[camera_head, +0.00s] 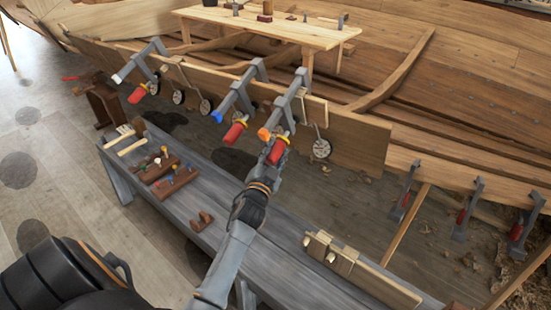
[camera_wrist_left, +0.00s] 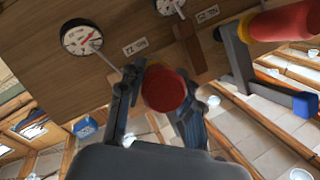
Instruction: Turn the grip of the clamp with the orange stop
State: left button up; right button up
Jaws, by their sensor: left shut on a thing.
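The clamp with the orange stop (camera_head: 264,134) is the rightmost of three grey clamps along the plank edge in the head view. Its red grip (camera_head: 279,151) hangs below the grey bar. My left gripper (camera_head: 275,158) reaches up from the bench side and is shut on this grip. In the left wrist view the round red end of the grip (camera_wrist_left: 165,90) sits between the two dark fingers (camera_wrist_left: 158,98). The orange stop cannot be made out in the wrist view. My right gripper is in neither view.
The clamp with a blue stop (camera_head: 216,116) is close on the left; its red grip (camera_wrist_left: 285,22) shows in the wrist view. A clamp with a white stop (camera_head: 117,79) is farther left. Dial gauges (camera_wrist_left: 82,37) hang by the plank. The grey bench (camera_head: 280,245) carries wooden blocks.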

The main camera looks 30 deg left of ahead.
aim_at(272, 163)
pick_arm(q)
jog(key=shift+m+y+b, duration=0.5)
jog(key=shift+b, duration=0.3)
jog(key=o, duration=1.2)
jog(key=shift+c, duration=0.2)
jog(key=shift+s+d, duration=0.1)
jog(key=shift+s, duration=0.05)
jog(key=shift+v, duration=3.55)
